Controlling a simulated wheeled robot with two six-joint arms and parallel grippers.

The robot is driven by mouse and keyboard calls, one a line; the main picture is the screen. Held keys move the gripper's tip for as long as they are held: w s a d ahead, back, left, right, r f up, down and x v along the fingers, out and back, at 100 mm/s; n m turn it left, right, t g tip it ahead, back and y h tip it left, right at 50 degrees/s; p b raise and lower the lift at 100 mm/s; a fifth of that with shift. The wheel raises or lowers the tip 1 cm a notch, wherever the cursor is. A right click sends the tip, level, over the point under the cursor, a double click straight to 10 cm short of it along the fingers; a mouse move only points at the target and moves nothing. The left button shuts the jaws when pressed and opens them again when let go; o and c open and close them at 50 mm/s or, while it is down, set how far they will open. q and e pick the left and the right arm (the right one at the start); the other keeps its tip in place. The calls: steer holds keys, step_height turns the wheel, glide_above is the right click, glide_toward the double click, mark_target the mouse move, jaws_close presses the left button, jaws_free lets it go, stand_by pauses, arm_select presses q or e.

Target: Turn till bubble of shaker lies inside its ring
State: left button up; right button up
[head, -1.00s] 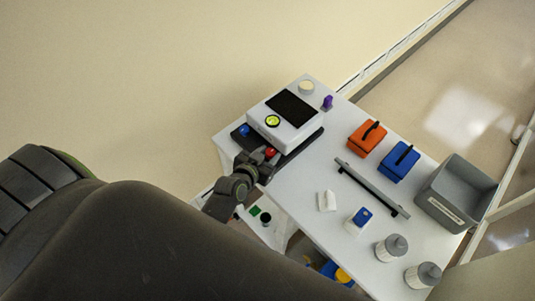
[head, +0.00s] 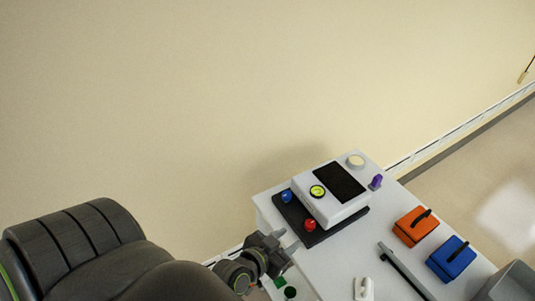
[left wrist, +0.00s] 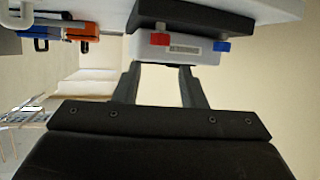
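The shaker (head: 330,205) is a white box with a dark top panel on a black base, at the table's far left corner in the head view. A yellow-green bubble level (head: 317,191) sits on its top; the bubble's place against its ring is too small to tell. A blue knob (head: 286,196) and a red knob (head: 310,225) are at its near-left side. The left wrist view shows the red knob (left wrist: 160,41) and blue knob (left wrist: 221,46) upside down. My left gripper (head: 288,241) is open and empty, apart from the red knob. My right gripper is out of view.
An orange box (head: 415,226) and a blue box (head: 451,259) with black handles stand to the right. A grey bar (head: 405,270) and a white item (head: 363,289) lie nearer. A purple item (head: 375,182) and a round pale item (head: 356,161) are behind the shaker.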

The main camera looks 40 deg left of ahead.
arm_select(q)
steer(key=b+v, duration=0.2)
steer(key=v, duration=0.5)
steer(key=shift+s, duration=0.2)
steer(key=shift+r, duration=0.1)
stand_by(0.4)
steer(key=s+a+f+n+g+y+b, duration=0.1)
steer(key=s+f+g+b, duration=0.15)
steer(key=f, duration=1.45)
steer(key=s+a+f+g+b, duration=0.15)
steer(key=s+f+g, duration=0.25)
steer(key=f, duration=1.3)
steer(key=s+a+f+g+b, duration=0.2)
steer(key=s+f+g, duration=0.1)
steer(key=s+f, duration=0.6)
steer(key=s+a+f+g+y+b, duration=0.1)
steer(key=s+a+f+g+b, duration=0.1)
steer(key=s+f, duration=0.7)
step_height(320, 180, down, 2)
steer(key=shift+f+g+b, duration=0.1)
steer(key=shift+g+b, duration=0.35)
steer(key=shift+b, duration=0.05)
